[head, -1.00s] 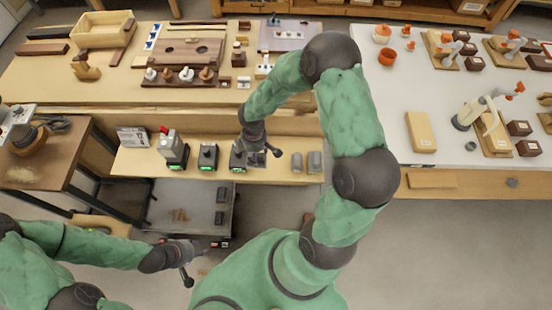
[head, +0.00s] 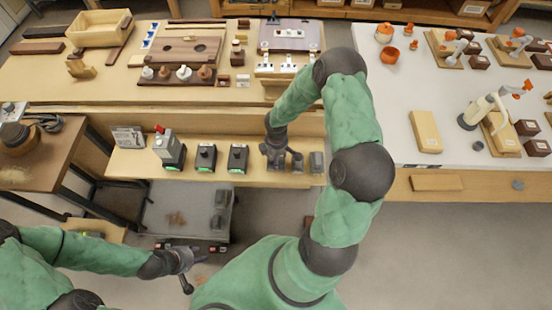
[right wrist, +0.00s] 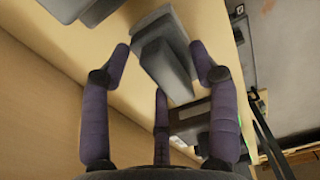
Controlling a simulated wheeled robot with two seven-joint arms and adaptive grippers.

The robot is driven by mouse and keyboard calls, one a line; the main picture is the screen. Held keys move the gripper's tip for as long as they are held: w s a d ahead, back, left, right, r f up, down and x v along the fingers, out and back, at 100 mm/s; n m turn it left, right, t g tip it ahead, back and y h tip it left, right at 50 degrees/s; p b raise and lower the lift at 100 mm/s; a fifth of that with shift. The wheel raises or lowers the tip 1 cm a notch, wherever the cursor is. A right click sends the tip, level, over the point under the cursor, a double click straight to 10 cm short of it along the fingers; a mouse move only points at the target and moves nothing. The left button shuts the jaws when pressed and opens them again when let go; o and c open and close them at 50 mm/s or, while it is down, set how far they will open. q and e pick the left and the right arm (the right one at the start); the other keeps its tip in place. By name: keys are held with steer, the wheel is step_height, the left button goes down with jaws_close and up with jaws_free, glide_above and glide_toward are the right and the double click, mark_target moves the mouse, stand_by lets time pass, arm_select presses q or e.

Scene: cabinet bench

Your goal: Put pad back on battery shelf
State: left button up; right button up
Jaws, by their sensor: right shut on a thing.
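My right gripper (head: 280,158) is low over the right part of the pale wooden battery shelf (head: 225,172). In the right wrist view its fingers (right wrist: 162,70) are closed around a grey block, which I take as the pad (right wrist: 160,68). In the head view the gripper hides most of it. Two other grey blocks (head: 297,162) (head: 317,162) stand just right of the gripper. I cannot tell whether the held pad touches the shelf. My left gripper (head: 190,268) is at the lower left, its fingers spread and empty.
The workbench (head: 110,90) rises behind. A grey cart (head: 185,210) stands below. A white table (head: 400,120) is at right.

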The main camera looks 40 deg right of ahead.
steer(key=shift+f, duration=0.15)
steer(key=o, duration=1.1)
